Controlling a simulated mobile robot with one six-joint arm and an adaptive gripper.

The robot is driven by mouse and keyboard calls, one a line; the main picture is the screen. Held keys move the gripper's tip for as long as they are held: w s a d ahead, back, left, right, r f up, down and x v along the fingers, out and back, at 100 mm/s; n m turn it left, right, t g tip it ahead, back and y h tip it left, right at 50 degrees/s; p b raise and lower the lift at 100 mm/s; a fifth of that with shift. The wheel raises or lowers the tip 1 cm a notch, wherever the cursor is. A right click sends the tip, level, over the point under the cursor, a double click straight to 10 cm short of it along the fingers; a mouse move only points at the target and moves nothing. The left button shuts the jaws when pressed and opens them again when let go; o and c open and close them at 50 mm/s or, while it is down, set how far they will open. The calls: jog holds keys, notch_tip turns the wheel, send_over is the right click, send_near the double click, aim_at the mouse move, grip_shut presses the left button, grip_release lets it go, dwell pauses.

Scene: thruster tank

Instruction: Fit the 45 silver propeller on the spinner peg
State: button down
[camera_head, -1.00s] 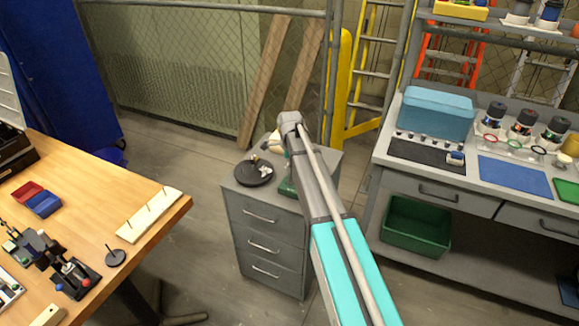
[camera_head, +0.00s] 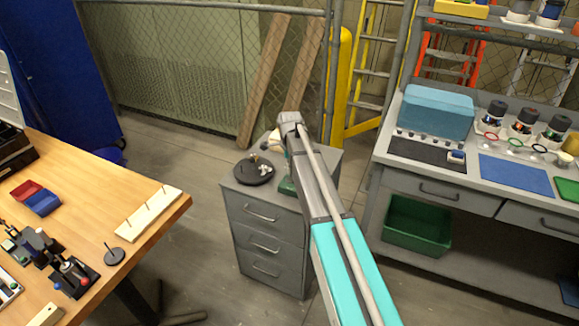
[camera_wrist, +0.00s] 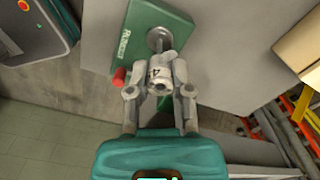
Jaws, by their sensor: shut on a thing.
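My gripper (camera_wrist: 159,92) is shut on the silver propeller (camera_wrist: 157,76), a pale grey piece with a dark "4" partly readable on its hub. The spinner is a green base (camera_wrist: 138,22) with a round silver mount (camera_wrist: 160,38) and a red knob (camera_wrist: 119,76). In the wrist view the propeller lies just below the mount, very near or over it. The fingers and propeller hide the rest of the peg, so I cannot tell whether they touch. In the head view the green base (camera_head: 287,187) shows beside my arm on the grey cabinet, and my arm hides the gripper.
A black disc (camera_head: 243,177) with several small pale pieces lies on the left of the cabinet (camera_head: 262,217). A pale box (camera_wrist: 303,42) stands near, at the right in the wrist view. A wooden table (camera_head: 150,232) is at left, a grey workbench (camera_head: 400,183) at right.

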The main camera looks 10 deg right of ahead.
aim_at(290, 179)
jog(key=shift+f+b, duration=2.1)
jog(key=shift+f, duration=0.05)
dwell(1.5)
jog(key=shift+c, duration=2.2)
grip_release()
jog(key=shift+r, duration=0.1)
notch_tip(290, 179, up, 10)
jog(key=p, duration=1)
jog(key=s+a+n, duration=0.1)
jog(key=s+a, duration=0.1)
jog(key=a, duration=0.6)
jog(key=s+a+f+n+b, duration=0.1)
jog(key=s+a, duration=0.1)
jog(key=a, duration=0.7)
jog(key=shift+f+n, duration=0.3)
